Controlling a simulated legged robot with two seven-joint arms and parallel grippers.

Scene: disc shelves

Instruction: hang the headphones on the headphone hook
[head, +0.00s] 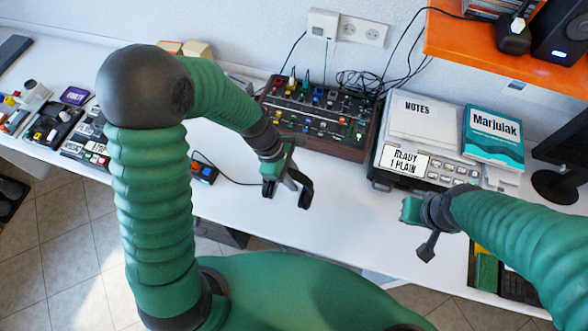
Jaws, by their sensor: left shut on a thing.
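My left gripper (277,176) is over the white desk, in front of the mixer. It is shut on a small dark curved thing (305,190) that looks like the headphones, though fingers and thing are hard to tell apart. The thing hangs clear of the mixer. My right gripper (424,226) is at the right, near the front of the desk and in front of the box with the notes. I cannot tell whether its jaws are open. I cannot make out the headphone hook in this view.
The black mixer (318,118) with coloured knobs stands at the back middle. A label device (405,158) under papers and a teal book (492,138) stand right of it. An orange shelf (480,40) juts out above them. The desk (340,200) is bare in the middle.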

